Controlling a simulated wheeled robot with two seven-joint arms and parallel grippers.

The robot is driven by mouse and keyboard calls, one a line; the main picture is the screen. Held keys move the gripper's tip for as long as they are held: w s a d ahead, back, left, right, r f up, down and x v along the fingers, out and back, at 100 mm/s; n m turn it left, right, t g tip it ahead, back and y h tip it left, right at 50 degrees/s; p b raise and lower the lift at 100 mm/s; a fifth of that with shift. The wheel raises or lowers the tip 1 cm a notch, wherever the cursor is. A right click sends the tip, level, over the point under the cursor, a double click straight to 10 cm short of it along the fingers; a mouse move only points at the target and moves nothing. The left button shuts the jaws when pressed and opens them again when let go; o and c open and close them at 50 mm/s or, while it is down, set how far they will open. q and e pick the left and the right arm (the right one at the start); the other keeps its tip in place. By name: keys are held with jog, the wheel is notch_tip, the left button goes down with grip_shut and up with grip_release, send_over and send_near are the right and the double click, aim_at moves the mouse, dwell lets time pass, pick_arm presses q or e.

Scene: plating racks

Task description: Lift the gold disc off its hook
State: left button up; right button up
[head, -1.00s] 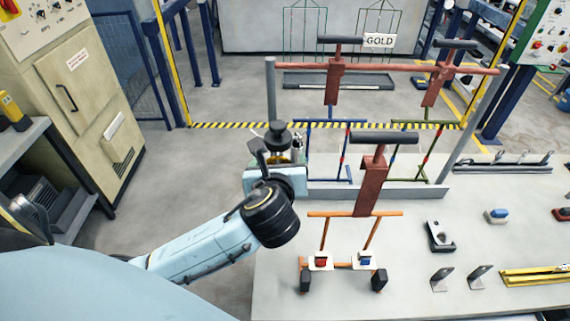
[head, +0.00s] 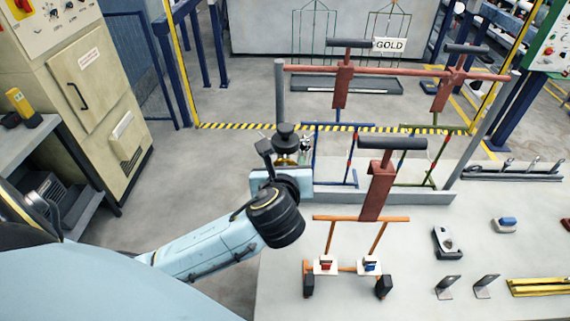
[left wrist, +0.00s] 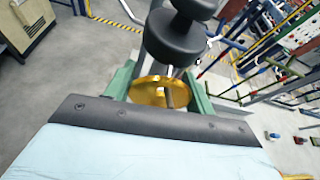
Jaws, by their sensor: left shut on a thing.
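The gold disc (left wrist: 145,91) shows in the left wrist view between the green fingers of my left gripper (left wrist: 163,92), which is shut on it. A grey rod end shows in front of the disc's face. In the head view my left gripper (head: 290,158) is at the left end of the rack, beside the blue frame (head: 353,160). There the disc is mostly hidden by my wrist. I cannot make out its hook or whether the disc still touches it. My right gripper is not in view.
The rack's red crossbar (head: 400,71) and grey left post (head: 281,92) stand close to my left gripper. An orange frame with a red hanger (head: 377,190) stands on the table in front. A beige cabinet (head: 95,85) is at left. Open floor lies between.

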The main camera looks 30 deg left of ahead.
pick_arm(q)
jog(key=shift+s+d+r, duration=0.1)
jog(key=shift+s+r, duration=0.1)
jog(key=shift+r, duration=0.35)
jog(key=shift+s+d+r, duration=0.15)
dwell(0.4)
jog(key=shift+s+d+r, duration=0.15)
jog(key=shift+s+r, duration=0.05)
jog(key=shift+s, duration=0.05)
dwell(0.3)
jog(key=shift+s+d, duration=0.1)
jog(key=shift+s, duration=0.05)
jog(key=shift+s+d, duration=0.4)
jog(key=shift+s, duration=0.3)
jog(key=s+d, duration=0.3)
jog(key=s, duration=0.3)
jog(key=shift+d+r, duration=0.3)
jog(key=shift+r, duration=0.05)
